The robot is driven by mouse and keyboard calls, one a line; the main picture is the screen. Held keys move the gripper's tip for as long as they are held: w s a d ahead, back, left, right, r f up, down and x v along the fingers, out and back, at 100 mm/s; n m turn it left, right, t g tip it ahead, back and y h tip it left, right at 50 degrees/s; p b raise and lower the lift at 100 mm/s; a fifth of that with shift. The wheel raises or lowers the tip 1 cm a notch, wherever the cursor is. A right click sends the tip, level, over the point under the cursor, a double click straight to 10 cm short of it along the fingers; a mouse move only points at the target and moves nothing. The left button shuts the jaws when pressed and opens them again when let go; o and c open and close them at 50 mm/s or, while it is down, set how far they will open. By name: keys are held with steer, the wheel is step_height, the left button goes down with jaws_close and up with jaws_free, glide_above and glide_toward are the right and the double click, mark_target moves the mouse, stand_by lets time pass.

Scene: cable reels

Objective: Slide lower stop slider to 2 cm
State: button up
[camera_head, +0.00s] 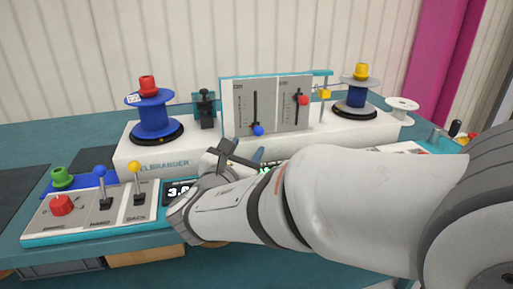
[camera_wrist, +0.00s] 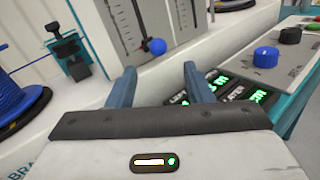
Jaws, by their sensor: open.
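An upright grey panel (camera_head: 243,96) on the white machine carries two vertical slots with scales. The left slot has a blue slider knob (camera_head: 259,131) near its bottom end. The right slot has a red slider knob (camera_head: 303,100) higher up. The panel lettering is too small to tell which is the lower stop. My gripper (camera_wrist: 160,72) is open and empty. In the wrist view the blue knob (camera_wrist: 157,46) lies just beyond the fingertips, between their directions, apart from both. In the head view my arm partly hides the gripper below the panel.
A blue reel (camera_head: 154,116) stands left of the panel and a dark reel (camera_head: 357,96) right of it. A black clamp (camera_head: 204,108) stands close left of the panel. Levers and a red button (camera_head: 62,205) are at front left. Green-lit displays (camera_wrist: 225,88) lie by my right finger.

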mark_target(257, 133)
steer(key=shift+w, duration=0.3)
steer(key=b+x, duration=0.1)
steer(key=x, duration=0.6)
jaws_close()
stand_by(0.4)
